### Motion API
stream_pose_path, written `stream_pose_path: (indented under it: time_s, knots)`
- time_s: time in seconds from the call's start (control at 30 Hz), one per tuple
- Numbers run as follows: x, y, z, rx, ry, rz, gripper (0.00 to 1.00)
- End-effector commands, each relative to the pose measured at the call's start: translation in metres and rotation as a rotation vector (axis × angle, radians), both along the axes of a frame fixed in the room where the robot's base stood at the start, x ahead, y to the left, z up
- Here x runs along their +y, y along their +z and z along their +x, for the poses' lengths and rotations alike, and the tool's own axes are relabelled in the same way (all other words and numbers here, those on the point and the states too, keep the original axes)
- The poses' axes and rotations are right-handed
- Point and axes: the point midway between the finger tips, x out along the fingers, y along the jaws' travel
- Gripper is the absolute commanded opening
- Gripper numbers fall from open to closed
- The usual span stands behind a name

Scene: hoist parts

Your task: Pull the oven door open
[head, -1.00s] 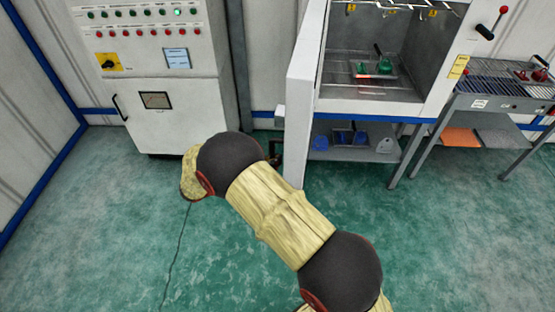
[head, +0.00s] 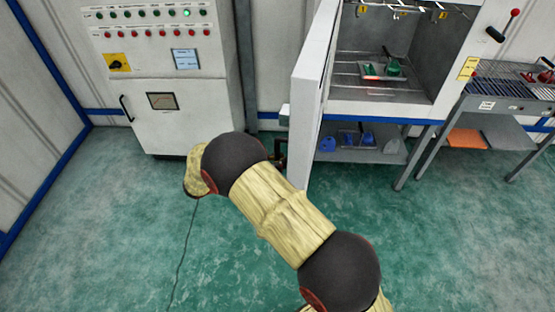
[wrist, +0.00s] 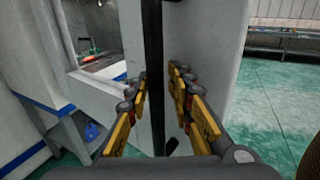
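The oven door (head: 309,95) is the pale panel at the left of the oven in the head view. It stands swung out, and the lit chamber (head: 380,85) is exposed. In the wrist view the door (wrist: 205,60) rises behind a black vertical bar handle (wrist: 153,50). My gripper (wrist: 157,78), with yellow fingers, has one finger on each side of the bar. The fingertips sit close against it, so it looks shut on the handle. In the head view my gripper (head: 279,152) is a small dark shape at the door's lower left, mostly hidden by my arm.
Inside the chamber is a rack with green items (head: 391,66). A shelf below holds blue items (head: 347,139). A control cabinet (head: 160,75) stands at the left, and a grey bench (head: 500,95) at the right. The green floor (head: 100,220) in front is clear.

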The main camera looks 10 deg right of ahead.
Motion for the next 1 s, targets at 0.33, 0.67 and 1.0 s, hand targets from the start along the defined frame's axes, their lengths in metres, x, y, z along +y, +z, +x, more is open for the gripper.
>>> stream_pose_path:
  time_s: [0.33,0.67,1.0]
  knots:
    - [-0.001,0.003,0.002,-0.006,0.001,0.001,0.31]
    - [0.028,0.002,-0.001,-0.007,0.004,0.0,0.31]
    - [0.094,0.002,-0.01,-0.006,0.004,0.001,0.31]
